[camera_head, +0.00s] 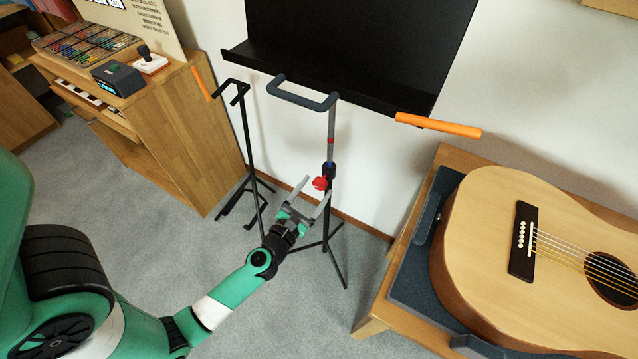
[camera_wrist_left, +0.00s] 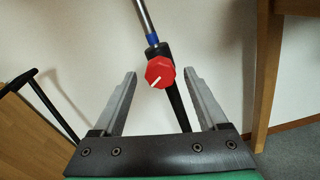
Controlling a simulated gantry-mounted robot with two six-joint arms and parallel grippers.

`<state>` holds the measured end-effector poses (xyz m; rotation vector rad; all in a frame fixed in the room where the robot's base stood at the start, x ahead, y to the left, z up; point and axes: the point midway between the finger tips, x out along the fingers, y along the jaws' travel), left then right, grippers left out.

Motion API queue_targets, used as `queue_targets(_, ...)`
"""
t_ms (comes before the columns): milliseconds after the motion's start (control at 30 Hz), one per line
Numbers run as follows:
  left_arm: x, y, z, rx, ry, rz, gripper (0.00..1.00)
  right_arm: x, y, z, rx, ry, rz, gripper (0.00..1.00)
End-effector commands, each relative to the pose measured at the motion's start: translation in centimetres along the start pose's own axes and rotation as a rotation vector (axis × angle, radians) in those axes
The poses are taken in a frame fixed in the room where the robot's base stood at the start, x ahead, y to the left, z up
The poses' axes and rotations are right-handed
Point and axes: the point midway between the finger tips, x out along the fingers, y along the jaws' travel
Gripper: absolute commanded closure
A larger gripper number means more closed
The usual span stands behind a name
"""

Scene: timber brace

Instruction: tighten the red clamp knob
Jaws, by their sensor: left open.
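The red clamp knob (camera_head: 320,183) sits on the pole of a black music stand (camera_head: 331,150) in the middle of the head view. In the left wrist view the knob (camera_wrist_left: 160,72) is an eight-sided red disc with a white line mark, in front of the pole. My left gripper (camera_head: 315,190) is open and close to the knob. In the left wrist view its two fingers (camera_wrist_left: 158,85) point toward the knob, which shows between and slightly beyond their tips. Nothing is held. Whether a finger touches the knob cannot be told. My right gripper is not seen.
A second black stand (camera_head: 246,130) is left of the music stand. A wooden cabinet (camera_head: 180,140) with a black box (camera_head: 118,80) stands at left. A guitar (camera_head: 500,220) lies on a dark case on a wooden table at right.

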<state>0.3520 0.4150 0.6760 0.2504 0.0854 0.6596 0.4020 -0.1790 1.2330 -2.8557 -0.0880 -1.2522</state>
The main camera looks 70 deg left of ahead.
Motion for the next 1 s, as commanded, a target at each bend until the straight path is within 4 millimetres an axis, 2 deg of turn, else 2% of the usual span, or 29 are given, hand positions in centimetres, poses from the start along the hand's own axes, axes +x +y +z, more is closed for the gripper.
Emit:
queue_targets(133, 1.8, 0.0, 0.0, 0.000, 0.000, 0.001, 0.24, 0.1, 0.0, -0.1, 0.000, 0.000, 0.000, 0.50)
queue_targets(433, 2.2, 0.0, 0.0, 0.002, 0.000, -0.001, 0.24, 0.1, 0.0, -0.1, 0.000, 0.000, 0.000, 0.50)
queue_targets(467, 2.2, 0.0, 0.0, 0.002, 0.000, -0.001, 0.28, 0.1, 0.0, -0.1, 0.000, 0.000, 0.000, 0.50)
queue_targets(867, 2.2, 0.0, 0.0, 0.002, 0.000, -0.001, 1.00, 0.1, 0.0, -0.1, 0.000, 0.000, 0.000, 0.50)
queue_targets(1000, 2.2, 0.0, 0.0, 0.003, 0.000, -0.001, 1.00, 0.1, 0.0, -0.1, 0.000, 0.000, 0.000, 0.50)
